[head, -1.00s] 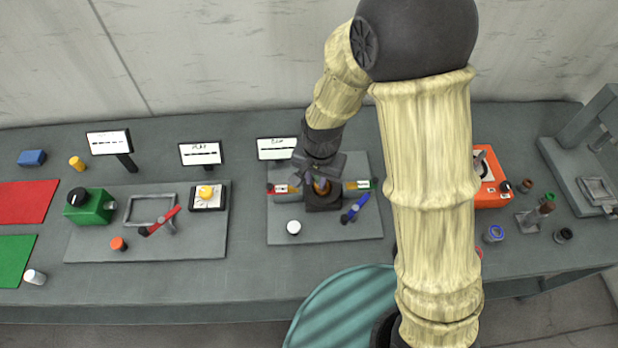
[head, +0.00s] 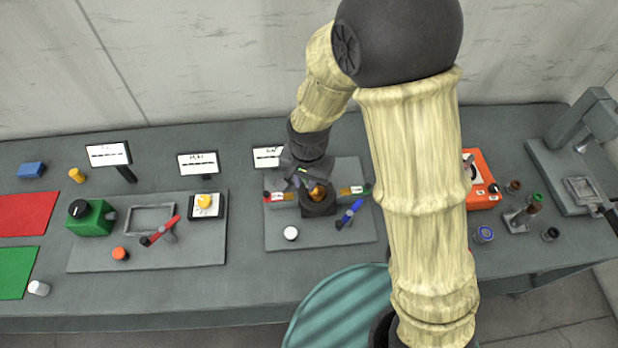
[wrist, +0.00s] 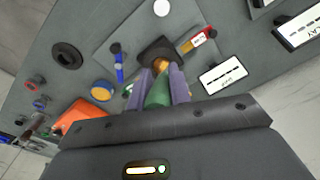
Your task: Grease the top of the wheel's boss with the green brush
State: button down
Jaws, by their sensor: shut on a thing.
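My gripper (head: 304,176) is over the middle grey plate, close above and behind a dark block (head: 318,208) with a copper-coloured round top (head: 318,193). In the wrist view my gripper (wrist: 161,88) has its purple fingers shut on the green brush (wrist: 157,97). The brush points towards the dark block (wrist: 153,46) and its copper top (wrist: 158,61). I cannot tell whether its tip touches the top. A bit of green brush (head: 302,171) shows at the fingers in the head view. I cannot make out a separate wheel and boss.
A small sign (head: 267,157) stands behind. An orange box (head: 480,182) is to the right.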

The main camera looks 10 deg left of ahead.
jog(key=shift+s+a+r+p, duration=0.15)
jog(key=shift+r+p, duration=0.05)
jog(key=shift+r, duration=0.15)
jog(key=shift+s+a+r+p, duration=0.1)
jog(key=shift+r+p, duration=0.1)
jog(key=shift+r, duration=0.15)
jog(key=r, duration=0.1)
jog(key=p, duration=0.1)
jog(key=a+r+p, duration=0.1)
jog(key=shift+s+r, duration=0.35)
jog(key=shift+s, duration=0.05)
jog(key=shift+f, duration=0.1)
